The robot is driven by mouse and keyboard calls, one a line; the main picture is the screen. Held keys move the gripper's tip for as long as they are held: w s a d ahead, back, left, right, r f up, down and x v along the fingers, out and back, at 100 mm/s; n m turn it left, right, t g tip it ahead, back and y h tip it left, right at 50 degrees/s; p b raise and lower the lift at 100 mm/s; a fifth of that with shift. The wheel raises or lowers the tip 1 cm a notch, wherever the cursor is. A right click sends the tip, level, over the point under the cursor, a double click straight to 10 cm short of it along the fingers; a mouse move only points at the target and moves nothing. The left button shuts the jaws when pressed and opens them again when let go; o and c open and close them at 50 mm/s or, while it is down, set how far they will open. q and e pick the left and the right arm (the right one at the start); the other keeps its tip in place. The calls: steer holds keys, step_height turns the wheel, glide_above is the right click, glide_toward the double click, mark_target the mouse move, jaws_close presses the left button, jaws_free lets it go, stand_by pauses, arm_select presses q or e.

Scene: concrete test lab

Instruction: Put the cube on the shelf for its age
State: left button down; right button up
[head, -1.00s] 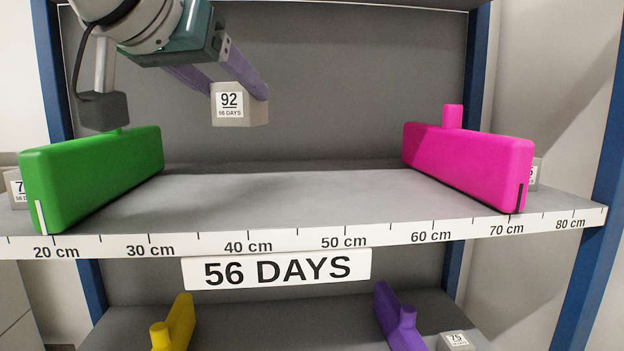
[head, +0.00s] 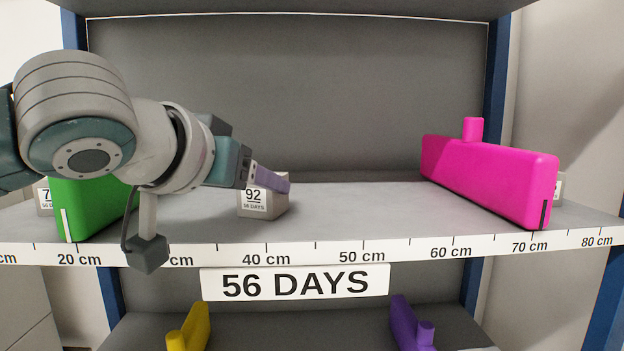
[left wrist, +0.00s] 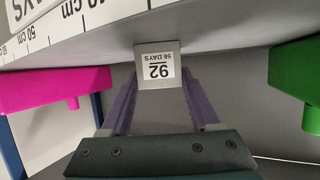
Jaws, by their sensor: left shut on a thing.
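The grey cube (head: 262,201) carries a label reading 92 and 56 DAYS. In the head view it is at the surface of the shelf (head: 345,200) marked 56 DAYS, above the 40 cm mark; whether it bears on the shelf is hard to tell. My left gripper (head: 272,180) is shut on the cube with its purple fingers. In the left wrist view the cube (left wrist: 158,66) sits between the fingertips, label facing the camera. The label board (head: 295,282) is on the shelf front. My right gripper is not in view.
A green block (head: 85,208) stands left of the cube, partly hidden by my left arm. A pink block (head: 490,180) stands at the right. The shelf between cube and pink block is clear. Yellow (head: 190,328) and purple (head: 410,325) blocks are on the level below.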

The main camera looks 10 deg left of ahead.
arm_select(q)
steer(key=shift+c, duration=0.6)
jaws_free()
steer(key=shift+r, duration=0.2)
steer(key=v, duration=1.1)
steer(key=s+f+g+y, duration=0.1)
steer(key=s+f+g, duration=0.8)
steer(key=s+f, duration=1.3)
step_height(320, 180, down, 3)
steer(key=shift+a+r+m+g+p, duration=0.1)
steer(key=shift+a+m+g+p, duration=0.2)
steer(key=shift+a+g, duration=0.15)
